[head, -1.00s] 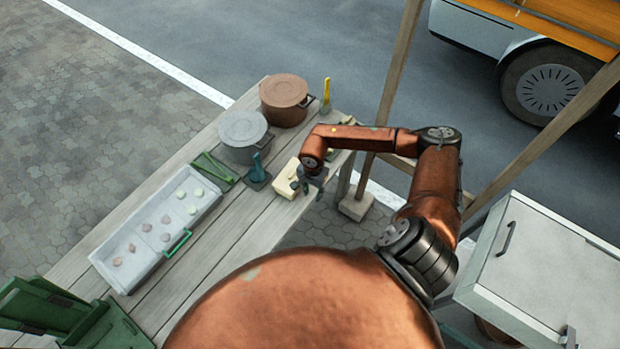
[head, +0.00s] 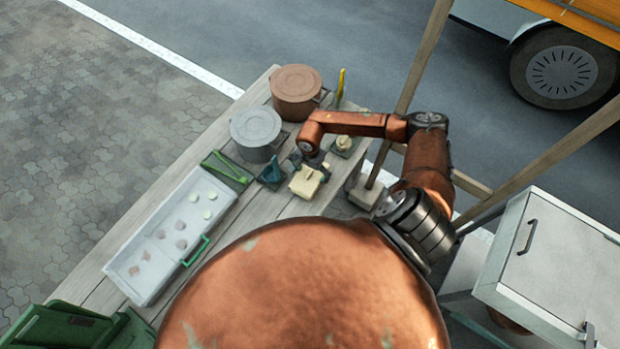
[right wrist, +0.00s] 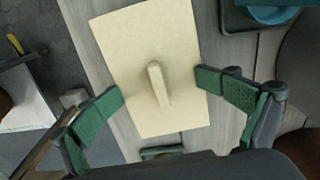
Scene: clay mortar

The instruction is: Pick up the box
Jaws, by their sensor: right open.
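A cream, flat rectangular piece with a raised bar handle on top (head: 306,183) lies on the wooden table near its right edge; it is the most box-like thing by my gripper, though I cannot tell for sure that it is the box. It fills the middle of the right wrist view (right wrist: 150,40). My right gripper (head: 311,161) is open at its far side in the head view. In the right wrist view its green-padded fingers (right wrist: 163,94) stand wide apart on either side of the handle, with nothing held. My left gripper is not in view.
A long white tray (head: 130,255) with several small lumps and a green handle lies on the table (head: 245,215). A grey pot (head: 256,128), a brown pot (head: 296,85) and a blue-green tool (head: 271,172) stand close by. A wooden post (head: 405,90) rises right of the table.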

